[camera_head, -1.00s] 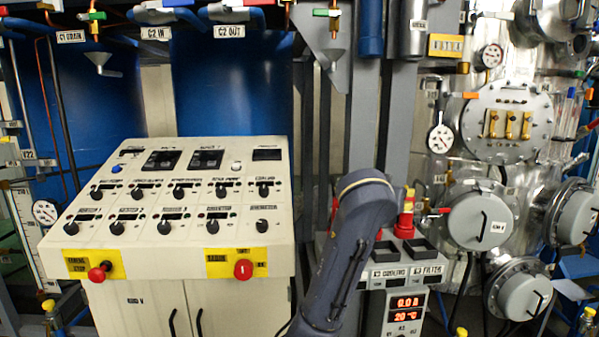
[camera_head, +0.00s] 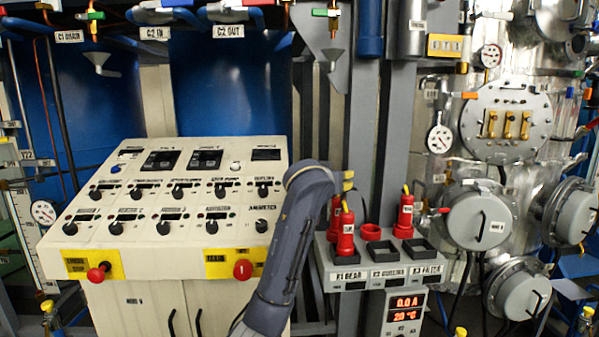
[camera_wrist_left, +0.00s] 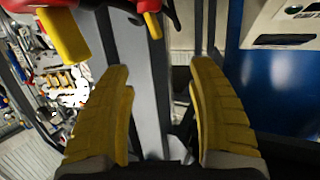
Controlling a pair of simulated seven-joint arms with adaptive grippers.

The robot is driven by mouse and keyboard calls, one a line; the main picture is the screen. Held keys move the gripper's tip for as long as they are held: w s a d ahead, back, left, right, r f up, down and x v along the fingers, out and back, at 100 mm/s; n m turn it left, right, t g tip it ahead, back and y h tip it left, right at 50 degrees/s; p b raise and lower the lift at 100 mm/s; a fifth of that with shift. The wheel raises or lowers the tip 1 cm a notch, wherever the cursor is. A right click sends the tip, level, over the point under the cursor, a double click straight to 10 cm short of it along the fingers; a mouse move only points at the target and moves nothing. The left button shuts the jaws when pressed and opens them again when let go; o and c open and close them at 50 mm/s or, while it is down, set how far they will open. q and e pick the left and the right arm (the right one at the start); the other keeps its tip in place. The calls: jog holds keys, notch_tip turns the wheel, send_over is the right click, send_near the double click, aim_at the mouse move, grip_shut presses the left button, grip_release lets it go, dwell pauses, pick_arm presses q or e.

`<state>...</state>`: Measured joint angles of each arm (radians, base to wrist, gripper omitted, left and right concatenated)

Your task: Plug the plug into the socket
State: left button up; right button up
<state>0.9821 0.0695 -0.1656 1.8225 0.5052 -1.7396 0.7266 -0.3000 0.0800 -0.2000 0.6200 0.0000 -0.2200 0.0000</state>
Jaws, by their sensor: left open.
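A red plug (camera_head: 345,238) with a light label stands at the left of the grey socket box (camera_head: 352,286). A second red plug (camera_head: 404,217) with a yellow top stands at the right. Between them is a shorter red round piece (camera_head: 372,232). My left gripper (camera_head: 348,181) is just above the left red plug, mostly hidden behind my own arm. In the left wrist view its yellow fingers (camera_wrist_left: 160,78) are spread with nothing between them. Red parts with a yellow piece (camera_wrist_left: 66,36) show at the upper left there. My right gripper is not in view.
Dark square sockets (camera_head: 422,249) line the box front, above labels and a red digital display (camera_head: 404,303). A cream control console (camera_head: 180,240) stands left. Grey posts (camera_head: 362,120) rise behind the box, and metal vessels with round covers (camera_head: 478,222) stand right.

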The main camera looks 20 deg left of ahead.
pick_arm(q)
jog(key=w+a+n+y, duration=0.1)
jog(key=a, duration=0.9)
jog(key=shift+w+r+y, duration=0.25)
jog(key=shift+y, duration=0.05)
jog(key=shift+a, duration=0.1)
